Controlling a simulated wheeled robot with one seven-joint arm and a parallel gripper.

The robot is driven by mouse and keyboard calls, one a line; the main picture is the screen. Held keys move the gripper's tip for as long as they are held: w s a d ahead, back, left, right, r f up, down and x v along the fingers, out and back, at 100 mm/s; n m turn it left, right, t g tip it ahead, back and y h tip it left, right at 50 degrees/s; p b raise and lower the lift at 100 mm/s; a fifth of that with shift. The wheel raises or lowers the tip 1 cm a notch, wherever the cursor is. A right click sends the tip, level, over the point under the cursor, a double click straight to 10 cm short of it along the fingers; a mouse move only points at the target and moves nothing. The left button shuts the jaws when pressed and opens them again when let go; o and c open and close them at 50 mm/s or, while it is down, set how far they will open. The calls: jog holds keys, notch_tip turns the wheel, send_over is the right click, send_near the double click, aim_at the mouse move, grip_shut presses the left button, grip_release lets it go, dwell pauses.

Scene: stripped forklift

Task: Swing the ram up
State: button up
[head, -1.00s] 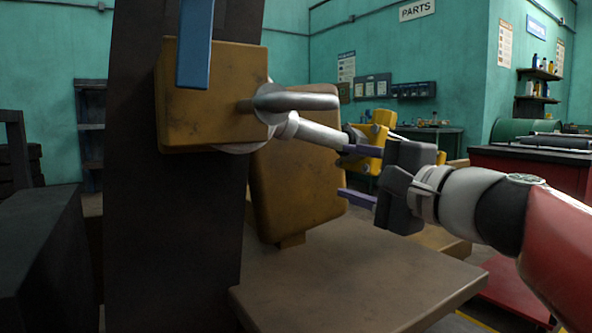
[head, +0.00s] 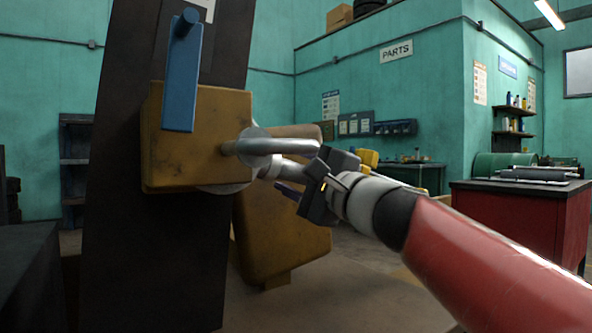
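The ram, a short silver-grey cylinder (head: 285,171), juts to the right from beside a yellow-brown block (head: 196,137) on the dark upright mast. It lies close to level, just under a shiny bent metal bar (head: 282,146). My gripper (head: 293,183) is at the ram's right end, coming from the lower right. One purple finger shows just below the ram. The other finger is hidden behind the ram or the gripper body, so I cannot tell whether the fingers touch or close on it.
A yellow-brown seat-like panel (head: 280,238) stands behind and below the ram. A red cabinet (head: 520,230) is at the right. The floor between is open.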

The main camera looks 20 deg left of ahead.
jog(key=shift+c, duration=0.2)
grip_shut()
jog(key=shift+r, duration=0.1)
